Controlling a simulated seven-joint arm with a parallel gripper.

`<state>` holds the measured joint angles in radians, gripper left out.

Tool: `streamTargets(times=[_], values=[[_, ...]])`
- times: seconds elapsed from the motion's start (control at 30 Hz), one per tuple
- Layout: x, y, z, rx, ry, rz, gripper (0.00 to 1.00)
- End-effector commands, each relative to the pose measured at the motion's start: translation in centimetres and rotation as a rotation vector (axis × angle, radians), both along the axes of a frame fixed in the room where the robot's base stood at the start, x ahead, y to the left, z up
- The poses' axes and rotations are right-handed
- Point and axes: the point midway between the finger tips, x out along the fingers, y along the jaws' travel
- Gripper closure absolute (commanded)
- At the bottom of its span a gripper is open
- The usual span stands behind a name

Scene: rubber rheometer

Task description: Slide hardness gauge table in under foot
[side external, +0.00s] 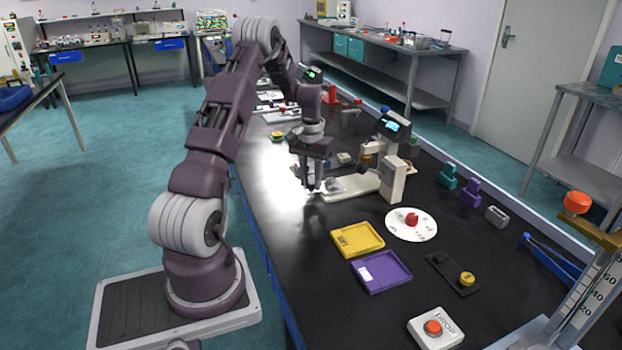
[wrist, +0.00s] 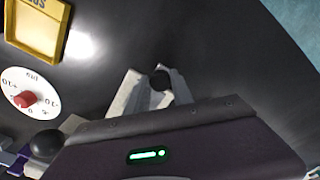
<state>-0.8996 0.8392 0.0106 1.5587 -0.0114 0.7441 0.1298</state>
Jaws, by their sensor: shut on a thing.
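The hardness gauge (side external: 394,178) is a cream stand with a lit screen on its head, on the bench right of my gripper. Its pale flat table (side external: 352,187) reaches left from the column toward my gripper. My gripper (side external: 312,188) points down at the table's left end. In the wrist view my gripper (wrist: 160,86) is shut on a small dark knob (wrist: 159,79), beside the pale end of the table (wrist: 124,96). The foot under the gauge head cannot be made out clearly.
A white dial plate with a red knob (side external: 412,219), a yellow tray (side external: 357,239) and a purple tray (side external: 381,272) lie nearer the camera. Teal (side external: 447,176) and purple (side external: 470,192) holders stand right of the gauge. Dark bench left of the yellow tray is bare.

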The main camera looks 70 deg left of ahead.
Motion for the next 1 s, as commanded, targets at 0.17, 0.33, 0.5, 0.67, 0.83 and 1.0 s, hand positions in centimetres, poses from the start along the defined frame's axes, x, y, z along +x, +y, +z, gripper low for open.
streamTargets(times=[0.17, 0.33, 0.5, 0.67, 0.83, 1.0], values=[[0.0, 0.0, 0.1, 0.001, -0.001, 0.0, 1.0], [0.0, 0.0, 0.1, 0.001, -0.001, 0.0, 1.0], [0.0, 0.0, 0.1, 0.001, -0.001, 0.0, 1.0], [0.3, 0.1, 0.1, 0.001, -0.001, 0.0, 1.0], [3.8, 0.1, 0.1, 0.004, -0.004, -0.004, 1.0], [8.3, 0.1, 0.0, 0.004, -0.003, -0.001, 1.0]])
